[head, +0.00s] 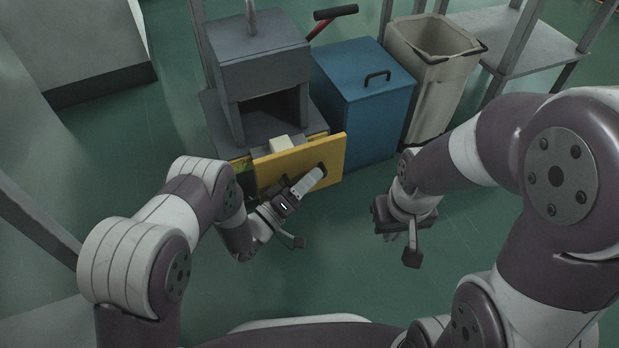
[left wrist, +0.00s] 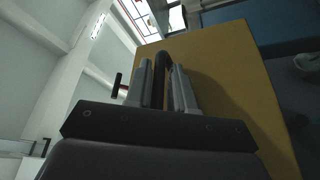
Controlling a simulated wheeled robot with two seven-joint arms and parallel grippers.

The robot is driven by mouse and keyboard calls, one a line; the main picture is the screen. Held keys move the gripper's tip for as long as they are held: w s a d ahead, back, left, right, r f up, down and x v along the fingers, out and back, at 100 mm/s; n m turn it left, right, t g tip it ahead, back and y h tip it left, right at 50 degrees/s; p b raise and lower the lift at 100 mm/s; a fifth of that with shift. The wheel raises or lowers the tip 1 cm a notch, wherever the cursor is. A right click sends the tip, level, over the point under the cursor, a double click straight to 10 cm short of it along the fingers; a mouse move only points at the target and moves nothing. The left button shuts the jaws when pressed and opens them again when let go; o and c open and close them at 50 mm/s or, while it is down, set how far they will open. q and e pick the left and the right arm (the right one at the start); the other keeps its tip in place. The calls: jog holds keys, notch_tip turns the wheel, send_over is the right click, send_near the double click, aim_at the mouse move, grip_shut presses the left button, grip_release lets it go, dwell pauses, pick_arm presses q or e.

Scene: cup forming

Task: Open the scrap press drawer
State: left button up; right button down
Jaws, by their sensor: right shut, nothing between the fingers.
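The scrap press (head: 262,75) is a grey machine with a dark opening in its front. Its drawer has a yellow front panel (head: 335,160), which appears to stand out from the press body, with a pale block (head: 280,145) behind its top edge. My left gripper (head: 312,180) is at the panel. In the left wrist view its two fingers (left wrist: 165,85) are close on either side of the dark drawer handle (left wrist: 163,62), in front of the yellow panel (left wrist: 230,90). My right gripper (head: 411,250) is shut and empty, hanging over the floor right of the drawer.
A blue bin (head: 365,105) with a black lid handle stands right of the press. A beige open bin (head: 430,85) and a grey shelf (head: 505,45) are further right. The green floor in front of the drawer, between my arms, is clear.

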pick_arm(q)
jog(key=shift+s+a, duration=0.15)
jog(key=shift+a, duration=0.1)
jog(key=p+v, duration=0.4)
jog(key=v, duration=0.8)
jog(key=shift+p, duration=0.3)
